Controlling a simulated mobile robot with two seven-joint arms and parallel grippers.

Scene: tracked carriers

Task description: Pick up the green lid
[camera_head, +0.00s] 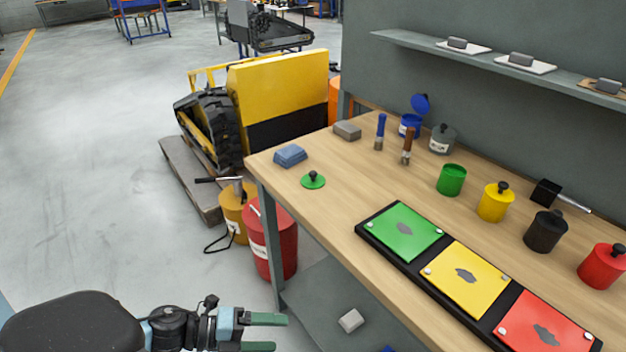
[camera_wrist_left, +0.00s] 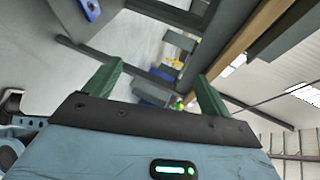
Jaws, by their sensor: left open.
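The green lid (camera_head: 313,180) is a flat round disc with a black knob. It lies on the left end of the wooden workbench (camera_head: 340,210), apart from the open green can (camera_head: 451,180). My left gripper (camera_head: 268,333) is low in front of the bench, below and to the left of the lid, with its green fingers open and empty. In the left wrist view its two fingers (camera_wrist_left: 155,88) stand wide apart with nothing between them near the camera. My right gripper is in neither view.
A blue block (camera_head: 290,156) lies beside the lid, and a grey block (camera_head: 347,130) behind it. Brushes, a blue can and a grey can stand farther back. Green, yellow and red panels (camera_head: 465,278) line the front. A red drum (camera_head: 272,240) stands by the bench leg.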

